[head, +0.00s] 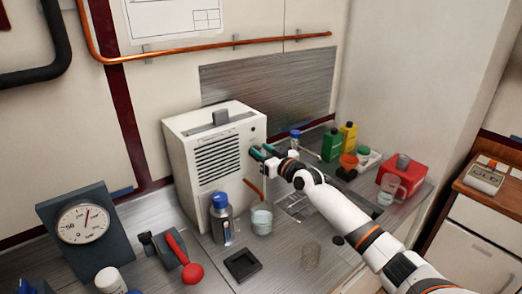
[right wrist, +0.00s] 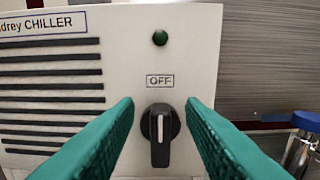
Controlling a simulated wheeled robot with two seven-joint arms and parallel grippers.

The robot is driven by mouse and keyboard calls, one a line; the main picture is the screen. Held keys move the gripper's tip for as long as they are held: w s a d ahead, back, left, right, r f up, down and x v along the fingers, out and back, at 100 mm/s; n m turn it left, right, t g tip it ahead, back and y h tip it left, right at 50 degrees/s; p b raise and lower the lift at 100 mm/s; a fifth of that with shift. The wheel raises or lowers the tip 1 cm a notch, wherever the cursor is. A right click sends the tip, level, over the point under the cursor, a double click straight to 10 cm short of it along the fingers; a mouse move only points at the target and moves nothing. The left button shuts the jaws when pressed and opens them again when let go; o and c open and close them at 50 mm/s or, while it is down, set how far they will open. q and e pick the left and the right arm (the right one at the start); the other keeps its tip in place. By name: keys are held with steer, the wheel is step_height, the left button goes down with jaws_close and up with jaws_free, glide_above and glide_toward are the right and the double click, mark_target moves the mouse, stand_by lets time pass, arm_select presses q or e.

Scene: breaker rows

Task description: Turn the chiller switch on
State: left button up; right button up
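The chiller (head: 215,150) is a white box with dark vent slots, standing on the metal bench against the wall. In the right wrist view its front panel (right wrist: 120,50) shows a "CHILLER" label, a dark green round lamp (right wrist: 160,37) and an "OFF" label above the black rotary switch (right wrist: 159,135). The switch's white pointer line points up toward "OFF". My right gripper (head: 258,152) is at the chiller's right front. In the right wrist view its green fingers (right wrist: 160,112) are open, one on each side of the switch, with gaps on both sides. My left gripper is not in view.
A blue-capped bottle (head: 221,218) and a glass beaker (head: 262,218) stand in front of the chiller. A dial gauge (head: 82,225) and a red-handled tool (head: 182,256) are at the left. Green and yellow bottles (head: 349,137) and a red box (head: 403,176) stand right of my arm.

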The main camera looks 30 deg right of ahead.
steer(key=shift+w, duration=0.6)
steer(key=shift+c, duration=0.6)
